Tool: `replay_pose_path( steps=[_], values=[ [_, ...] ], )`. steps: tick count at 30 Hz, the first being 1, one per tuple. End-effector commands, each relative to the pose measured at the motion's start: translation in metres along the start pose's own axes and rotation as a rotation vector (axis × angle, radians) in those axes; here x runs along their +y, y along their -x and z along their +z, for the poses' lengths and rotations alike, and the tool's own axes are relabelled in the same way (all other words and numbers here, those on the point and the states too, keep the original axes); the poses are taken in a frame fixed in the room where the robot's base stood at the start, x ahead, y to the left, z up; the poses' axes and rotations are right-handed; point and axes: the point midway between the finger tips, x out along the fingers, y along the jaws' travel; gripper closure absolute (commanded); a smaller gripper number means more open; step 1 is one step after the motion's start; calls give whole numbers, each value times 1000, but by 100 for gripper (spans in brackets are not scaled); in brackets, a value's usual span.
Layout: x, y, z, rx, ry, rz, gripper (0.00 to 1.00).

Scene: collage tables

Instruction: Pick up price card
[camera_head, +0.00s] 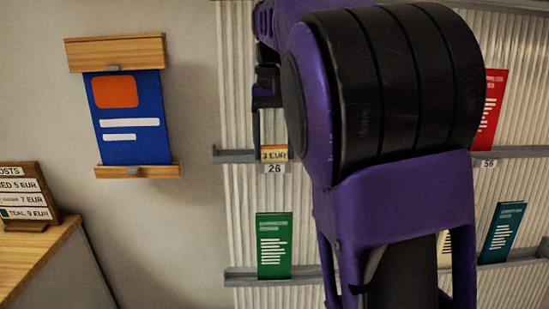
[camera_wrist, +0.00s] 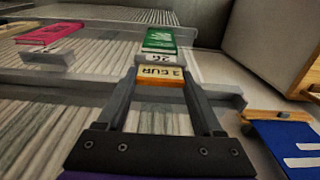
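The price card (camera_head: 273,153) is a small cream and orange card reading "3 EUR". It sits at the rail on the ribbed wall, above a label "26" (camera_head: 275,168). In the wrist view the card (camera_wrist: 160,76) appears upside down between the ends of my two fingers. My gripper (camera_wrist: 160,82) is spread wide, with one finger on each side of the card. It also shows in the head view (camera_head: 273,135), partly hidden behind my arm. I cannot tell whether the fingertips touch the card's edges.
Below hangs a green card (camera_head: 274,245) on the lower rail (camera_head: 305,273). A red card (camera_head: 488,108) and a teal card (camera_head: 502,232) stand at right. A blue poster (camera_head: 130,118) hangs at left, above a counter (camera_head: 38,262) with a price sign (camera_head: 26,196). My arm hides the middle.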

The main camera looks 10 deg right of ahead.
Motion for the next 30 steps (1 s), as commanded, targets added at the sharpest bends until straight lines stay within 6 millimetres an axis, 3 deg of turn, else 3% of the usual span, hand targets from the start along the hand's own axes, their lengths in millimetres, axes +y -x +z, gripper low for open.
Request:
replay_pose_path(
  steps=[1,6,14,24,30],
  values=[
    [0,0,0,0,0,0,56],
    [0,0,0,0,0,0,84],
    [0,4,0,0,0,0,84],
    [1,68,-1,3,-2,0,84],
    [0,94,-1,1,-1,0,84]
  ],
)
